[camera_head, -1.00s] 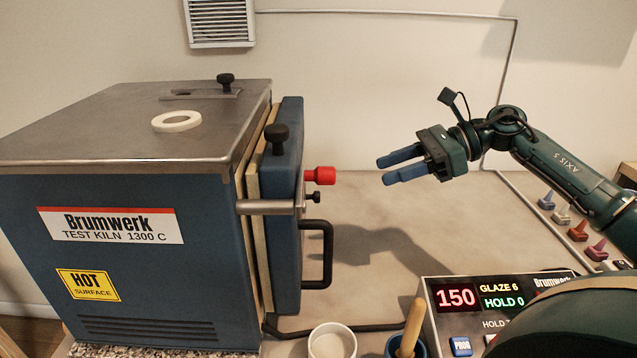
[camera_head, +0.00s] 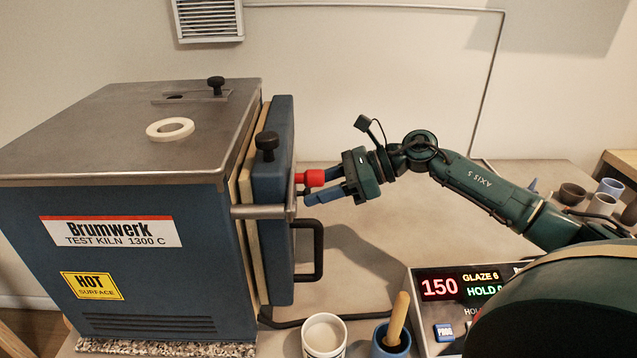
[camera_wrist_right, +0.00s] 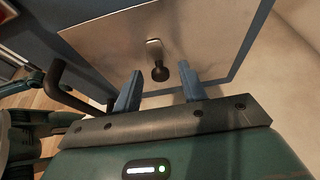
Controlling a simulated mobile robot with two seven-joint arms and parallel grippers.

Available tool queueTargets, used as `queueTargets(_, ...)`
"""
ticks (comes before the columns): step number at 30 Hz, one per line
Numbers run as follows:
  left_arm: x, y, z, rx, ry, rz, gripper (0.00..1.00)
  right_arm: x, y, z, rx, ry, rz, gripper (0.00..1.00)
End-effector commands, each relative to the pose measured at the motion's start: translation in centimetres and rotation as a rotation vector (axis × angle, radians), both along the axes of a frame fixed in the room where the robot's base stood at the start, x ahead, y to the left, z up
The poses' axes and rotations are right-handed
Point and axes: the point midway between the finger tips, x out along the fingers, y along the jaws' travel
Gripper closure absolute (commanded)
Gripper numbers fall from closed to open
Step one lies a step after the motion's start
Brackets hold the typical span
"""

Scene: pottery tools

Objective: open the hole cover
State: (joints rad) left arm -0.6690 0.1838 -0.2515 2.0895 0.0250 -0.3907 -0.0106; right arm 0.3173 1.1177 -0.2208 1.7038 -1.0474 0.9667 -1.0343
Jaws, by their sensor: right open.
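The blue kiln (camera_head: 130,270) stands at left with its door (camera_head: 272,200) shut. On the door front, a small metal plate with a dark knob (camera_wrist_right: 160,73) shows in the right wrist view; it looks like the hole cover, and the hole itself is not visible. My left gripper is not in view.
A black door handle (camera_head: 318,250) sits below the gripper. A white ring (camera_head: 170,129) and a slider with a black knob (camera_head: 216,86) are on the kiln top. A control box (camera_head: 455,300), a white cup (camera_head: 324,336) and a blue cup (camera_head: 391,341) stand in front.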

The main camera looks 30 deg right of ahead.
Motion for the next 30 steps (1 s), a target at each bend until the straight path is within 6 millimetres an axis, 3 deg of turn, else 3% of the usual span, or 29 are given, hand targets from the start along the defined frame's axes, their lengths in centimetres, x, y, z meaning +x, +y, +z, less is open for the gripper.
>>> queueTargets(8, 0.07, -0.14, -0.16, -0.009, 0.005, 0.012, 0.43, 0.09, 0.15, -0.12, 0.000, 0.000, 0.000, 0.58)
queueTargets(24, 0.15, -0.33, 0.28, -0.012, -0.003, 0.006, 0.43, 0.07, 0.12, -0.10, -0.001, 0.001, 0.000, 1.00)
queueTargets(30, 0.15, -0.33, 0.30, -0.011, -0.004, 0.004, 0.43, 0.07, 0.13, -0.10, 0.004, 0.009, 0.000, 1.00)
